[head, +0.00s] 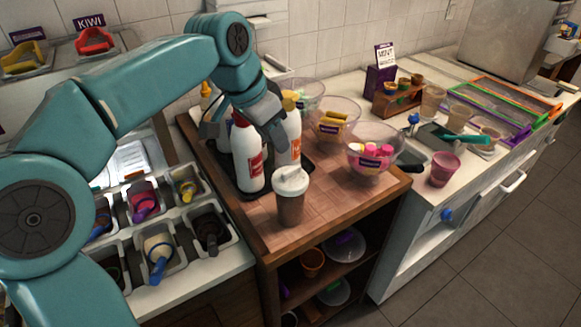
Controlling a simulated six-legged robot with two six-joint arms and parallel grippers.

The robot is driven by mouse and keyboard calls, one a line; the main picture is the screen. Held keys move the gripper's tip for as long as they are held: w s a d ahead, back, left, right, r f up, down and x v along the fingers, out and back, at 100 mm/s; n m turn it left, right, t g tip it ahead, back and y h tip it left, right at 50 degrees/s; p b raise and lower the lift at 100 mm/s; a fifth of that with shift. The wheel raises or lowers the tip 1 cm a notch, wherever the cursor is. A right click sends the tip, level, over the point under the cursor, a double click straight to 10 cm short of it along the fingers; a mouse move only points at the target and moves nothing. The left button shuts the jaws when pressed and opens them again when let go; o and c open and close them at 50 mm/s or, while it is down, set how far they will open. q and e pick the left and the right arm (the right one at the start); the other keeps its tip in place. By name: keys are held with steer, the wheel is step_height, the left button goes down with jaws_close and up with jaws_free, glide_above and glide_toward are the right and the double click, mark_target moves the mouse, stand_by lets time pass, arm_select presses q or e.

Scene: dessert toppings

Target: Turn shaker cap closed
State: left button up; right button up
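A brown shaker (290,208) with a white cap (291,180) stands upright near the front edge of the wooden cart top. Whether its cap is turned open or closed cannot be told at this size. My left gripper (245,131) is behind and above the shaker, apart from it, over two white squeeze bottles. Its fingers are spread, one on each side of the top of the nearer white bottle (248,160); contact with it cannot be told. The other white bottle (293,128), with a yellow top, is partly hidden by a finger. My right gripper is not in view.
Clear bowls with yellow pieces (334,120) and pink pieces (373,153) stand right of the bottles. Topping bins (158,255) with scoops lie at the left. A pink cup (443,170) stands on the right counter. The cart top around the shaker is clear.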

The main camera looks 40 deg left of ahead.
mark_target(291, 168)
arm_select(q)
steer(key=x, duration=1)
steer(key=shift+d, duration=0.1)
jaws_close()
